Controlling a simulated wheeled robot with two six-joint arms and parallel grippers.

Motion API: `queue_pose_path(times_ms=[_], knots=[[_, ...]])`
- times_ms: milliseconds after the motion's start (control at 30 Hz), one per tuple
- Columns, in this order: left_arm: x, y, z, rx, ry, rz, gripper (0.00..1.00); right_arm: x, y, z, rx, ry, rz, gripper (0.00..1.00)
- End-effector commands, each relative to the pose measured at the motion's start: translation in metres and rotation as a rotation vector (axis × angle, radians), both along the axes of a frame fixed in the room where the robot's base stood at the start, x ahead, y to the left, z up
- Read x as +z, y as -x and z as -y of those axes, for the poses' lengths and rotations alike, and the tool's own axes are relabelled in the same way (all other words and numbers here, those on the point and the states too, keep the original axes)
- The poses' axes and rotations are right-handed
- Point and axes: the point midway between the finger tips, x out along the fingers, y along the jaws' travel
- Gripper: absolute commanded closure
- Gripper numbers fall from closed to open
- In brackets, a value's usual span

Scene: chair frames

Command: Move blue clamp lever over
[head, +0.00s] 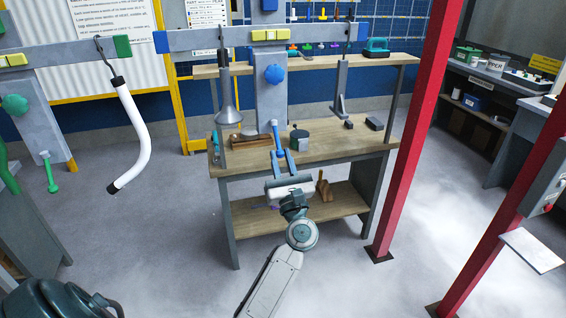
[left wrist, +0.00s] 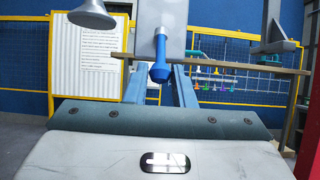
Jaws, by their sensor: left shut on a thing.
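The blue clamp lever (head: 277,136) hangs down at the lower part of the grey upright post (head: 271,104), in front of the workbench. In the left wrist view, the lever's thick rounded handle end (left wrist: 160,73) points down toward me, with a thinner shaft above it. My left gripper (head: 281,153) reaches up from below, its two blue fingers on either side of the handle. It is shut on the lever. The fingers also show in the left wrist view (left wrist: 160,80), where the exact contact is partly hidden. My right gripper is in neither view.
The wooden workbench (head: 330,149) holds a dark can (head: 299,139) and other items. A blue knob (head: 274,74) sits higher on the post. A green lever (head: 50,173) and a hanging white tube (head: 135,130) are at left. A red column (head: 408,130) stands at right.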

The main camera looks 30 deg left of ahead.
Motion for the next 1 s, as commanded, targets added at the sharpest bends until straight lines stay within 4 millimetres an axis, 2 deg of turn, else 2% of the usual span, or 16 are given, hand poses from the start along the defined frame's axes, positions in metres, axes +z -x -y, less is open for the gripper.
queue_pose_path(times_ms=[433,733,1000], knots=[[-0.004,-0.002,-0.002,-0.001,0.0,-0.001,0.91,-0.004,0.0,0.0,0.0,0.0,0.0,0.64],[-0.015,-0.012,-0.014,0.0,-0.001,0.001,0.9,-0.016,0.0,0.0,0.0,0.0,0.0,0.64],[-0.017,-0.015,-0.017,-0.001,0.002,-0.001,0.9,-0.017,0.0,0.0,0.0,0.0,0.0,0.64]])
